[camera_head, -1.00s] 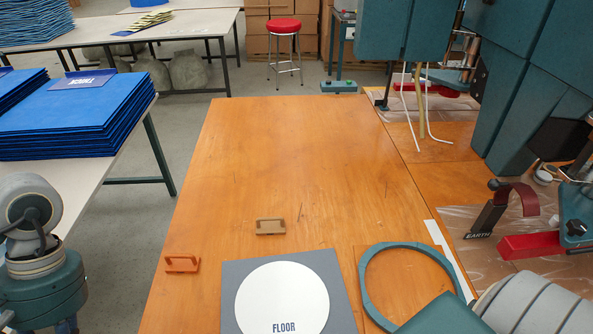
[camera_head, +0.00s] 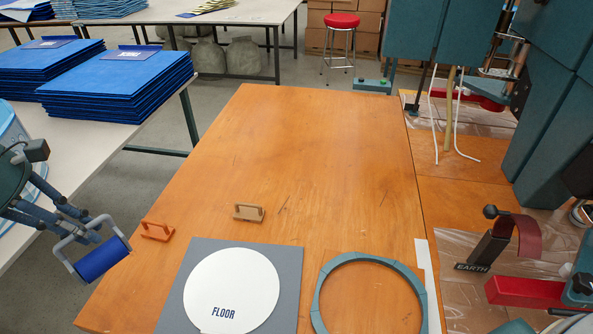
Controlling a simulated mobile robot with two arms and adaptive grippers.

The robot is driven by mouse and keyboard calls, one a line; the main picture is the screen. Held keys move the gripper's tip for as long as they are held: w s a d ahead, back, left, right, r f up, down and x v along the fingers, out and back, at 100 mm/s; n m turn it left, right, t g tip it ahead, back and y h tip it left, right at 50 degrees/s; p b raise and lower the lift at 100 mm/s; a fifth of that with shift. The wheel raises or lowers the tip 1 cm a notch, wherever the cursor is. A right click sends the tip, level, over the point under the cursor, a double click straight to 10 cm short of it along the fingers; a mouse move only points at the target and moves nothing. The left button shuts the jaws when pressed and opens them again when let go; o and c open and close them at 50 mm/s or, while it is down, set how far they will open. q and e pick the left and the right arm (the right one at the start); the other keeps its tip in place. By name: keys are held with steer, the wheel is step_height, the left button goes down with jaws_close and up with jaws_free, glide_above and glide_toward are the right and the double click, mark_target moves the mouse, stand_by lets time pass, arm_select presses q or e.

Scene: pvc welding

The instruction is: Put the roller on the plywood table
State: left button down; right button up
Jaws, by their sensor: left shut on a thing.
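The roller (camera_head: 103,258) has a blue cylinder and a grey frame. My left gripper (camera_head: 84,224), at the left of the head view, is shut on the roller's grey frame. It holds the roller in the air, with the blue cylinder low and tilted, in front of the left edge of the plywood table (camera_head: 320,160). The orange-brown wooden table top fills the middle of the view. My right gripper does not show.
An orange handle piece (camera_head: 157,231) and a brown one (camera_head: 249,212) stand on the table near the roller. A grey board with a white "FLOOR" disc (camera_head: 232,285) and a teal ring (camera_head: 323,292) lie at the front. The table's middle and back are clear.

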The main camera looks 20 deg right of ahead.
arm_select(q)
steer(key=w+a+r+n+t, duration=0.1)
steer(key=w+a+n+t, duration=0.1)
steer(key=a+n, duration=0.25)
steer(key=shift+n+y, duration=0.35)
steer(key=shift+y, duration=0.05)
steer(key=f, duration=0.9)
steer(key=f+p, duration=0.1)
steer(key=f, duration=0.8)
steer(key=shift+s+d+f, duration=0.1)
steer(key=shift+d+f, duration=0.1)
steer(key=shift+f, duration=0.55)
steer(key=c, duration=1.7)
jaws_free()
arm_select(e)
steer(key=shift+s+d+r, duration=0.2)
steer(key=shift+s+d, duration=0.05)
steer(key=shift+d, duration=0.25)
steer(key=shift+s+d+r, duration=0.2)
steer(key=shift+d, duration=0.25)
arm_select(q)
steer(key=shift+a, duration=0.1)
steer(key=b+v, duration=0.1)
steer(key=v, duration=1.1)
steer(key=shift+s, duration=0.15)
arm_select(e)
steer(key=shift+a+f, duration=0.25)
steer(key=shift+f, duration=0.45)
